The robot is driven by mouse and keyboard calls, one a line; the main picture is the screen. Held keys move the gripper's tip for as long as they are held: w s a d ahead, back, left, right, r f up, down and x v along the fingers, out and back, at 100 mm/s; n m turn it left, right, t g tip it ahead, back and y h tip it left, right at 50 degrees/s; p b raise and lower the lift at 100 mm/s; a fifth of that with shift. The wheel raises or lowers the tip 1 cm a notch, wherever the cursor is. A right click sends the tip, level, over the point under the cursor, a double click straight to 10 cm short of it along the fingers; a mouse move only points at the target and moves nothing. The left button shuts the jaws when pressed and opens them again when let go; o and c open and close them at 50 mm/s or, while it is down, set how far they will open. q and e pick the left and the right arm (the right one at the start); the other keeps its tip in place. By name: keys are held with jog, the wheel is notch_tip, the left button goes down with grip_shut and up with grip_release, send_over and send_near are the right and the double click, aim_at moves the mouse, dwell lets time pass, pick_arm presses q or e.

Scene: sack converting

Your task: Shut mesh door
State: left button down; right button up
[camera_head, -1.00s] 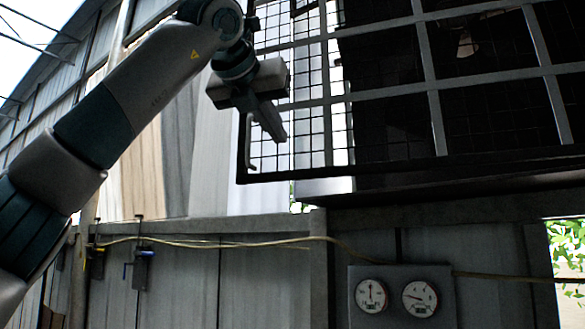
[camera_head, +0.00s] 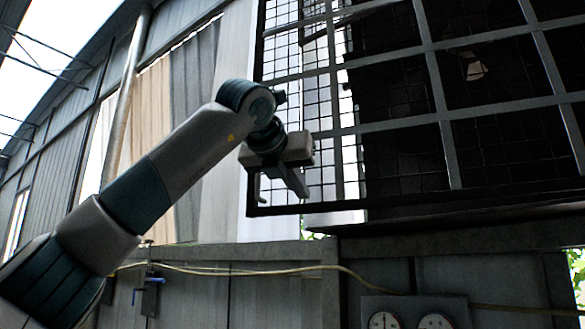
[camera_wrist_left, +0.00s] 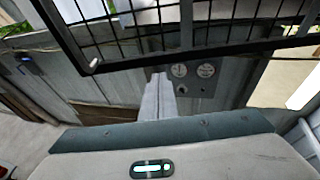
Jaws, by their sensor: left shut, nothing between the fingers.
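The mesh door (camera_head: 405,115) is a dark framed grid with grey bars, filling the upper right of the head view. Its lower left corner lies near my left gripper (camera_head: 301,190). The gripper is shut and empty, its fingers overlapping the mesh near the left edge in the picture; I cannot tell whether they touch it. In the left wrist view the mesh door (camera_wrist_left: 140,52) spans the top, and the shut fingers (camera_wrist_left: 158,90) point towards its lower frame bar. A pale handle-like piece (camera_head: 258,187) shows at the door's lower left corner. My right gripper is out of view.
A panel with two round gauges (camera_head: 408,306) is on the wall below the door. A yellow cable (camera_head: 290,266) runs along the wall past a blue-handled valve (camera_head: 152,282). Pale curtains (camera_head: 190,120) hang behind at left.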

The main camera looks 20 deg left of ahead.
aim_at(315, 206)
pick_arm(q)
jog(key=p+x, duration=0.1)
jog(key=x, duration=0.1)
jog(key=p+x, duration=0.1)
jog(key=x, duration=0.1)
jog(key=r+p+x, duration=0.1)
jog(key=x, duration=0.1)
jog(key=shift+w+p, duration=0.35)
jog(key=shift+w, duration=0.15)
jog(key=shift+w, duration=0.1)
